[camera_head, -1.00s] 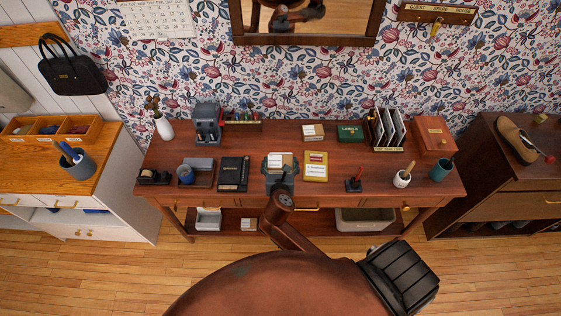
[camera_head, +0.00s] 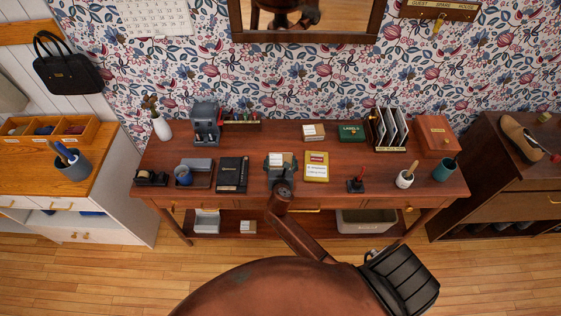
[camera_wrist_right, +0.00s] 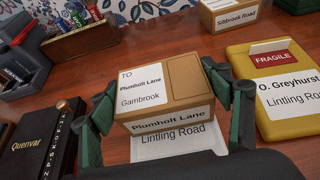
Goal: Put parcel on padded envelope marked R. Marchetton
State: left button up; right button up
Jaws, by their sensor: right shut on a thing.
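A small brown cardboard parcel (camera_wrist_right: 168,88), labelled Plumholt Lane, Gambrook, sits between the dark green fingers of my right gripper (camera_wrist_right: 168,105), which is shut on it. The head view shows the parcel (camera_head: 281,160) over the middle of the desk. Directly below it in the wrist view is a white label reading Lintling Road (camera_wrist_right: 180,146); the name on it is hidden by the parcel. I cannot tell whether the parcel touches what lies below. A yellow padded envelope marked O. Greyhurst (camera_wrist_right: 285,95) lies to the right. My left gripper is not in view.
A black Quenvar book (camera_wrist_right: 35,145) lies left of the parcel. Behind stand a Silbrook Road box (camera_wrist_right: 228,14) and a wooden battery rack (camera_wrist_right: 90,45). The wooden desk (camera_head: 335,185) also holds a red-handled stamp (camera_head: 357,183) and cups to the right.

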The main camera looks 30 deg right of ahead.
jog(key=shift+r, duration=0.15)
jog(key=o, duration=1.3)
jog(key=shift+s+a, duration=0.1)
jog(key=shift+s, duration=0.05)
jog(key=p+v, duration=0.1)
jog(key=v, duration=1)
jog(key=shift+s+a+p, duration=0.15)
jog(key=shift+s+p, duration=0.15)
jog(key=shift+p, duration=0.05)
jog(key=shift+r, duration=0.1)
